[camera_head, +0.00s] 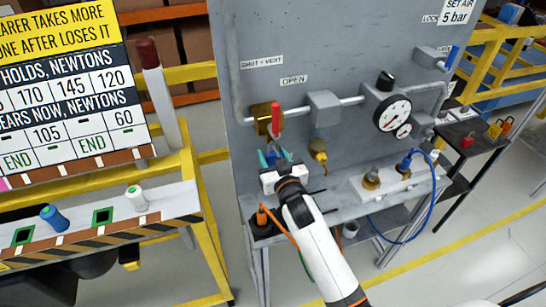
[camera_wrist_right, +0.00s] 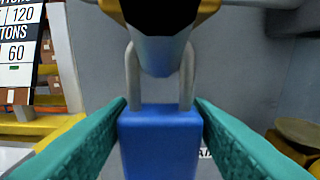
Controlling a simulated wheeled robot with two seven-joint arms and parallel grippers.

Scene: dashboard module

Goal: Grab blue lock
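The blue lock (camera_wrist_right: 160,142) is a padlock with a grey shackle (camera_wrist_right: 133,75), seen close up in the right wrist view. It hangs upright with its shackle around a dark and grey part of the valve fitting. My right gripper (camera_wrist_right: 160,112) has its teal fingertips against both sides of the blue body, with no clear gap. In the head view, my right gripper (camera_head: 274,158) is at the panel just below the red valve handle (camera_head: 276,120). There its fingers and palm hide most of the lock. My left gripper is not in view.
The grey panel (camera_head: 310,55) carries pipes, a pressure gauge (camera_head: 391,114) and a yellow fitting (camera_head: 319,152). A blue hose (camera_head: 432,205) loops at the right of its shelf. A yellow-framed bench (camera_head: 170,205) with a sign stands left. Red and yellow items lie on the right-hand stand.

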